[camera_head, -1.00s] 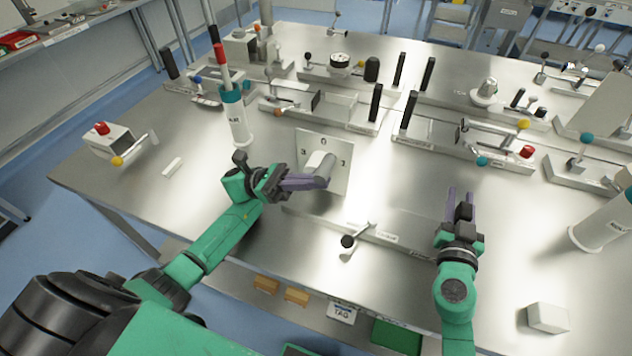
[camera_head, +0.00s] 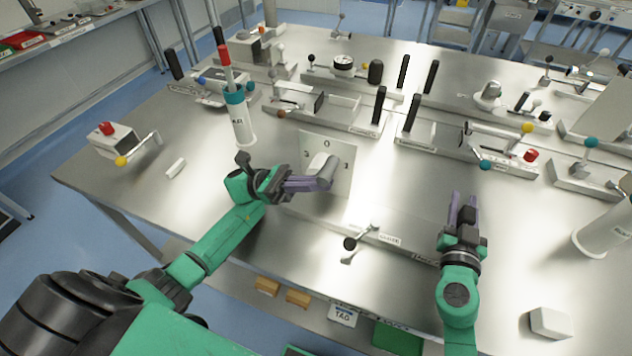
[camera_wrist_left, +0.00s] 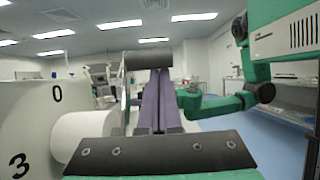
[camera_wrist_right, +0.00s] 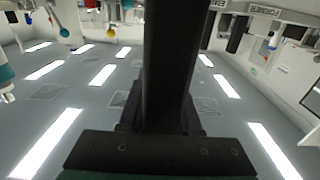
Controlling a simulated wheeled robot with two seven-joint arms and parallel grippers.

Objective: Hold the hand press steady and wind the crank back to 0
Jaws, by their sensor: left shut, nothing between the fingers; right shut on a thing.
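The hand press appears to be the low base plate (camera_head: 385,239) at the table's front, with a pale upright dial panel (camera_head: 345,160) marked with numerals, 0 at the top. A grey-white cylinder (camera_head: 320,168) projects from the panel. My left gripper (camera_head: 325,184) is shut and empty beside it; its fingers also show in the left wrist view (camera_wrist_left: 158,95), with a dark cylinder (camera_wrist_left: 148,60) at their tips. Contact cannot be told. My right gripper (camera_head: 464,200) is shut on a black upright handle (camera_wrist_right: 170,60), which fills the middle of the right wrist view. The crank's angle is unclear.
A small lever with a black ball (camera_head: 349,244) sticks out in front of the base. A white cylinder with a teal top (camera_head: 240,122) stands behind my left gripper. Several other fixtures fill the table's back. A white block (camera_head: 550,322) lies at front right.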

